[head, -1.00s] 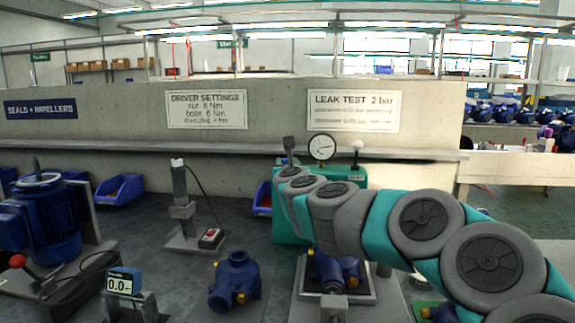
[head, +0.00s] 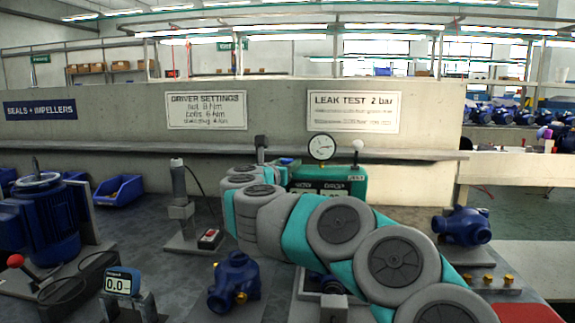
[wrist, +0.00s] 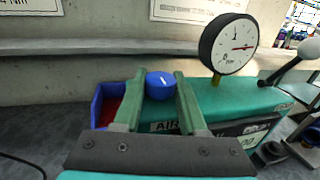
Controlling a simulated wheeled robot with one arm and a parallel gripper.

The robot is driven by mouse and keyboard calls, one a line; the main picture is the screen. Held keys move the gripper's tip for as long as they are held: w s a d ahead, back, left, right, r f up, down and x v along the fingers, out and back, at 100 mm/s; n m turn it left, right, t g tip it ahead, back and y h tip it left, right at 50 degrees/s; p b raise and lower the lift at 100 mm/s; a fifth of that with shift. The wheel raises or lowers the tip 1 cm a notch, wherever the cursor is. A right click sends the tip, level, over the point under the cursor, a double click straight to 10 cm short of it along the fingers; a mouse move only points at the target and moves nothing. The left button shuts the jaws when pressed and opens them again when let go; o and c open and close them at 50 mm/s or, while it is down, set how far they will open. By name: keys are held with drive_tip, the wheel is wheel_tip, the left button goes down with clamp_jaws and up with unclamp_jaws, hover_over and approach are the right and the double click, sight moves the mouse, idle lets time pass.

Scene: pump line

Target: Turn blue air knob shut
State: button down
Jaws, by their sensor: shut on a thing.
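The blue air knob (wrist: 160,86) has a short white mark on top and sits on the teal leak-test box (wrist: 235,108). In the wrist view my gripper (wrist: 166,82) has its two green fingers on either side of the knob, shut on it. In the head view the knob (head: 287,161) is a small blue patch at the box's (head: 330,182) left end, beside my arm's tip. The lower part of the knob and part of the "AIR" label are hidden by my gripper.
A round pressure gauge (wrist: 228,45) stands on the box just right of my gripper. A white-knobbed lever (wrist: 300,55) is further right. A blue bin (wrist: 100,105) lies close on the left, and a concrete wall (wrist: 90,50) stands behind.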

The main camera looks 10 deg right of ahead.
idle(0.5)
drive_tip(key=shift+c, duration=2.3)
unclamp_jaws()
drive_tip(key=b+v, duration=0.1)
drive_tip(key=v, duration=0.6)
drive_tip(key=shift+s+a, duration=0.25)
drive_tip(key=shift+a, duration=0.05)
drive_tip(key=shift+s, duration=0.1)
